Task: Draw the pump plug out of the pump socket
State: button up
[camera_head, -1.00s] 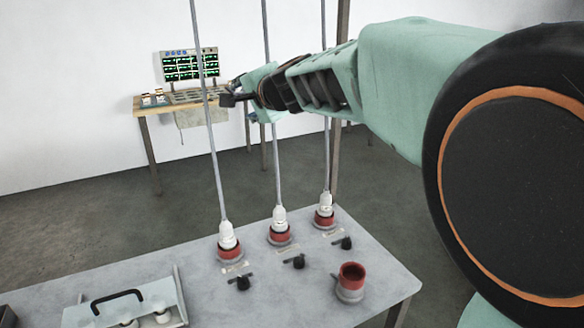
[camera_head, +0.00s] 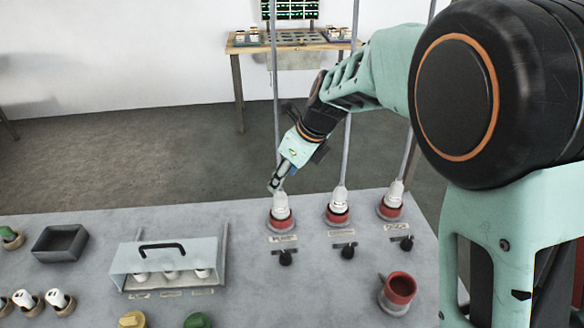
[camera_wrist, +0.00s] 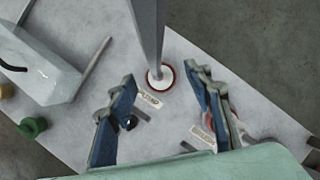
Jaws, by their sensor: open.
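The pump plug (camera_head: 280,207) is white and stands upright in the red pump socket (camera_head: 281,222), leftmost of three alike at the table's back. Its grey cable (camera_head: 275,110) runs straight up. In the wrist view the plug (camera_wrist: 157,80) shows from above at the cable's foot, ringed by the red socket rim (camera_wrist: 168,87); a label that seems to read PUMP (camera_wrist: 150,99) lies beside it. My gripper (camera_head: 275,184) is just above the plug, angled down. In the wrist view its blue fingers (camera_wrist: 160,75) are apart, either side of the plug, with nothing held.
Two more plugged sockets (camera_head: 338,214) (camera_head: 390,207) stand to the right, each with a cable and a black knob in front. An empty red socket (camera_head: 398,289) is at the front right. A box with a black handle (camera_head: 165,262) stands left. A dark tray (camera_head: 60,243) is further left.

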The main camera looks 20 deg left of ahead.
aim_at(275, 202)
jog(key=shift+s+d+f+m, duration=0.2)
jog(key=shift+d+f+m, duration=0.1)
jog(key=shift+f+m, duration=0.15)
jog(key=shift+f+h, duration=0.3)
jog(key=shift+f, duration=0.05)
jog(key=x, duration=1)
jog(key=shift+s+a+f, duration=0.1)
jog(key=shift+s+a, duration=0.1)
jog(key=shift+c, duration=0.2)
jog(key=shift+d, duration=0.1)
grip_shut()
